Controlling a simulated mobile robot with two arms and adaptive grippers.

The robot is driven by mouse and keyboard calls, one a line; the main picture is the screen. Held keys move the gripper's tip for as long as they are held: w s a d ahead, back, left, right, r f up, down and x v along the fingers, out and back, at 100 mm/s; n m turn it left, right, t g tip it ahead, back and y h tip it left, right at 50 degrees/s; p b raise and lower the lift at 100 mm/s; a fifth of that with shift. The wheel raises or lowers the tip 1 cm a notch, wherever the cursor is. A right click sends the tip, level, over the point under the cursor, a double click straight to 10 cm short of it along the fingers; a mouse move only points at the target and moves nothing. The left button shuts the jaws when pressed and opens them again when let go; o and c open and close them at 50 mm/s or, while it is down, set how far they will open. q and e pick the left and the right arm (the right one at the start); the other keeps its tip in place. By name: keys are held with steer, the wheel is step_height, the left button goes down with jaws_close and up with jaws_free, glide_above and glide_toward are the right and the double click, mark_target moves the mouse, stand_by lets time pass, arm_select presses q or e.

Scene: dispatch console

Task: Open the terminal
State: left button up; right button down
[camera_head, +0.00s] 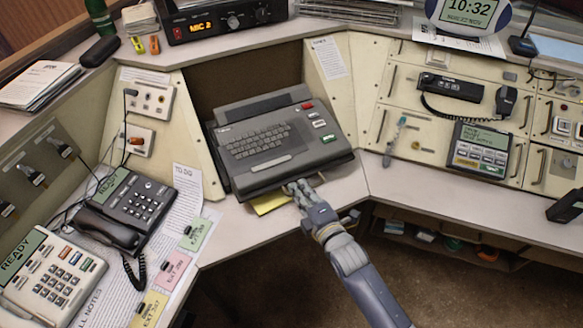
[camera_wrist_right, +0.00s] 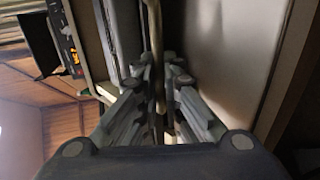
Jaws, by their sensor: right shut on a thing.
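The terminal (camera_head: 275,140), a dark grey keyboard unit with a closed, flat body, sits in the middle recess of the console. My right gripper (camera_head: 298,189) is at its front edge, right of the middle, and is shut. In the right wrist view, the fingers of my right gripper (camera_wrist_right: 160,85) close around a thin pale bar (camera_wrist_right: 154,35), which seems to be part of the terminal's front. The exact contact is partly hidden by the fingers. My left gripper is not in view.
A yellow note (camera_head: 270,203) lies under the terminal's front edge. A desk phone (camera_head: 128,208) and papers stand on the left, a radio (camera_head: 222,18) behind. The right worktop (camera_head: 440,190) is mostly clear. A shelf (camera_head: 480,250) with items is below it.

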steer(key=v, duration=0.1)
steer(key=p+v, duration=0.1)
steer(key=v, duration=0.1)
steer(key=shift+s+d+f, duration=0.15)
steer(key=shift+s+f, duration=0.2)
steer(key=c, duration=2)
jaws_free()
steer(key=v, duration=1.2)
steer(key=shift+w, duration=0.1)
